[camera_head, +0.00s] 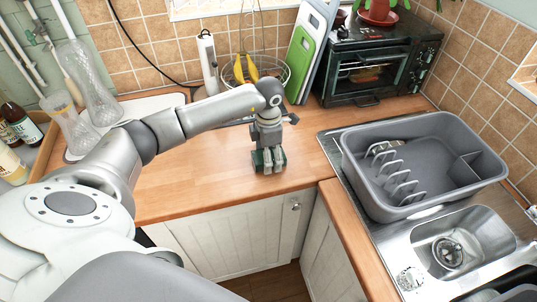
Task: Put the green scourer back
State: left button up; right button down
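My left arm comes in from the left and reaches over the wooden worktop. My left gripper (268,160) points down at the worktop, near its front edge and left of the sink. Dark green, blocky patches show at its fingertips. I cannot tell whether they are the green scourer or parts of the fingers, nor whether the fingers are apart. No other scourer can be made out. My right gripper is not in view.
A grey dish tub (430,165) with a rack stands over the steel sink (480,235) at the right. A black mini oven (375,65), chopping boards (305,50), a wire fruit basket (282,75) and a paper towel holder (208,60) stand at the back. The worktop (205,165) around the gripper is clear.

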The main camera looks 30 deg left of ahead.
pick_arm(q)
jog(key=shift+r, duration=0.1)
notch_tip(320, 180, up, 12)
jog(key=b, duration=0.3)
dwell(0.3)
dwell(0.4)
